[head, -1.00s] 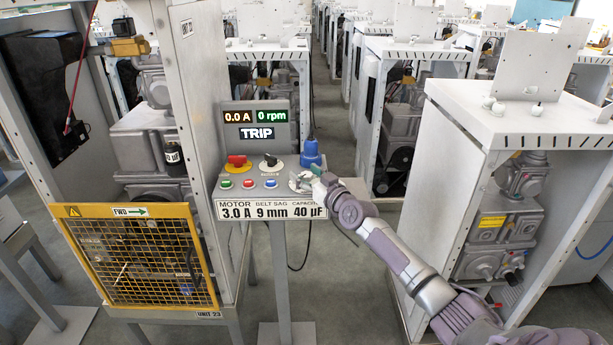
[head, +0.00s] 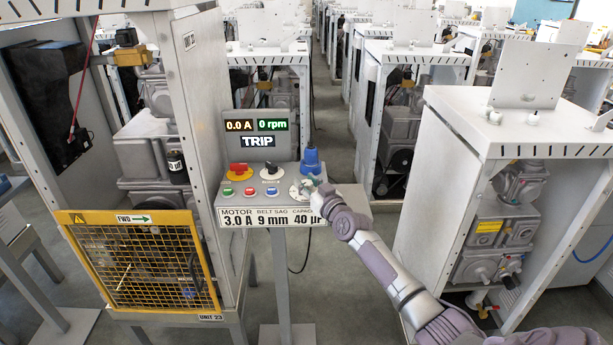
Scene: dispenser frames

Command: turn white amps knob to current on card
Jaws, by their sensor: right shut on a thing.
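The control box (head: 232,204) stands on a post in the middle. Its display (head: 258,134) reads 0.0 A, 0 rpm and TRIP. The card (head: 268,217) on its front edge reads MOTOR 3.0 A, BELT SAG 9 mm and a capacitor value of 40, its end partly covered. My right gripper (head: 309,188) is at the box's right end, shut on the white amps knob, which its fingers mostly hide. A pale dial plate (head: 295,192) shows beside the fingers; the pointer's setting cannot be read. My left gripper is not in view.
A red switch (head: 239,169) on yellow, a black selector (head: 271,170) and green, red and blue buttons sit left of my gripper. A blue plug (head: 311,160) stands close behind it. A yellow mesh guard (head: 143,261) is at left, a white cabinet (head: 470,115) at right.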

